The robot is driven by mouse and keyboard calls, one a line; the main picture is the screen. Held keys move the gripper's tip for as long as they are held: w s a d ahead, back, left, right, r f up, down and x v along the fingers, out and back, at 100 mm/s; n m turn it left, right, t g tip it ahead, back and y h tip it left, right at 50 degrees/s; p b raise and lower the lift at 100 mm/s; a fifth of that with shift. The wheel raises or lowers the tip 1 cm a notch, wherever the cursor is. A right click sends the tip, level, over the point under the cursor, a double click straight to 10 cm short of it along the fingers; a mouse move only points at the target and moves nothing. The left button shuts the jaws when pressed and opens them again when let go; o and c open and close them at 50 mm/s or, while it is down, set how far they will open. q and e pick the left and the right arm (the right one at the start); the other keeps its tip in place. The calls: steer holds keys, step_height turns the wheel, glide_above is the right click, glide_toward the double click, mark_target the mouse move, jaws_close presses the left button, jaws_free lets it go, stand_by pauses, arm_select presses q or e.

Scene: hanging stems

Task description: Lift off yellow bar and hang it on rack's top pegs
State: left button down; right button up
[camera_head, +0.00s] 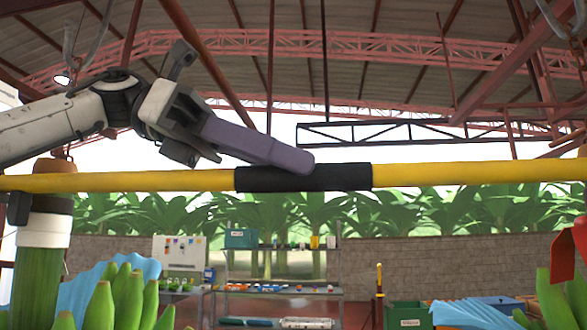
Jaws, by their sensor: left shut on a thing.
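The yellow bar (450,173) runs level across the whole view, with a black sleeve (340,177) at its middle. Both its ends reach the picture's edges. My left gripper (298,163) comes in from the left above the bar, its purple-grey fingers slanting down to the sleeve. It is shut on the bar at the sleeve; the far finger is mostly hidden. My right gripper is not in view. I cannot make out the rack's top pegs.
A green stem with a white collar (44,230) hangs at the left, above green bananas (120,300). More bananas (555,298) and a red piece (572,245) are at the right. Shelves (280,291) and a green crate (407,315) stand farther back. Metal hooks (565,22) hang above.

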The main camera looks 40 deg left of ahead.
arm_select(q)
step_height(320, 180, up, 10)
stand_by(0.6)
stand_by(0.4)
steer(key=s+d+b, duration=0.1)
steer(key=s+d, duration=0.5)
steer(key=s, duration=0.3)
steer(key=shift+s, duration=0.25)
stand_by(0.6)
steer(key=shift+a, duration=0.1)
